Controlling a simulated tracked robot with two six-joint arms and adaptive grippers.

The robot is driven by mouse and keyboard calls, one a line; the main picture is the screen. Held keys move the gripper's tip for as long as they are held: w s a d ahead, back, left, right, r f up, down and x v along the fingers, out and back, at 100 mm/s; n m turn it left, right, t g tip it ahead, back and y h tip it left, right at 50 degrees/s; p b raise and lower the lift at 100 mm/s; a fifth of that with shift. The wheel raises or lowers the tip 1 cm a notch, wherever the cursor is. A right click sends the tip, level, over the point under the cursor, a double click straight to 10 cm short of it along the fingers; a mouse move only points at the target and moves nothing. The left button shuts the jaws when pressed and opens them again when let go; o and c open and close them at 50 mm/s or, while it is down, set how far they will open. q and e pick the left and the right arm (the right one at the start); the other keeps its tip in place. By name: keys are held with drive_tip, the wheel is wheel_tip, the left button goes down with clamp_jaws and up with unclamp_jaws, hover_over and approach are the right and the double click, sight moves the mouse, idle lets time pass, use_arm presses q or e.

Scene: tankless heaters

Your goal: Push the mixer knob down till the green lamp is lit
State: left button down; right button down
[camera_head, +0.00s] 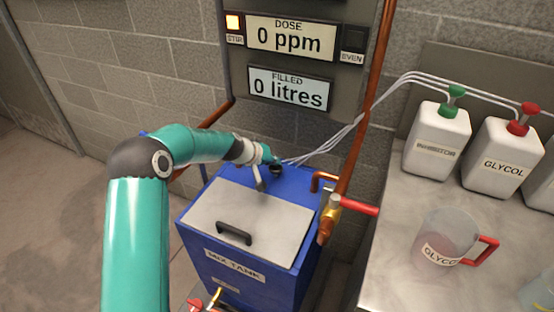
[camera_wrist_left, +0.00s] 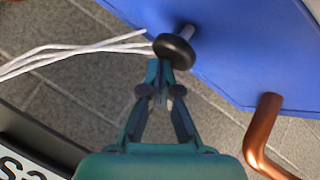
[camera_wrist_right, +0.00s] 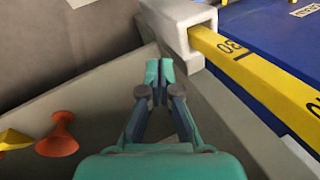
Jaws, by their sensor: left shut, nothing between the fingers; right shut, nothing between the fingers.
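The black round mixer knob (camera_head: 276,169) stands on a short stem at the back of the blue mix tank (camera_head: 205,240). It also shows in the left wrist view (camera_wrist_left: 178,52) with its grey stem. My left gripper (camera_head: 268,157) is shut and empty, its fingertips right at the knob's edge; I cannot tell if they touch. The EVEN lamp (camera_head: 352,39) is dark. My right gripper (camera_wrist_right: 159,72) is shut and empty, away from the tank's knob, and shows only in the right wrist view.
A copper pipe (camera_head: 376,75) and a red-handled valve (camera_head: 355,206) stand right of the knob. Pale hoses (camera_head: 345,128) run behind it. Bottles and a jug (camera_head: 446,238) stand on the bench. A yellow bar (camera_wrist_right: 262,75) lies near the right gripper.

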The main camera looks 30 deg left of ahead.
use_arm(q)
drive_tip(key=shift+f+b, duration=0.45)
drive_tip(key=shift+f, duration=0.15)
drive_tip(key=shift+r, duration=0.1)
idle(0.5)
drive_tip(key=shift+r+p, duration=2.5)
drive_tip(key=shift+r, duration=0.5)
wheel_tip(320, 180, up, 5)
drive_tip(key=p, duration=0.4)
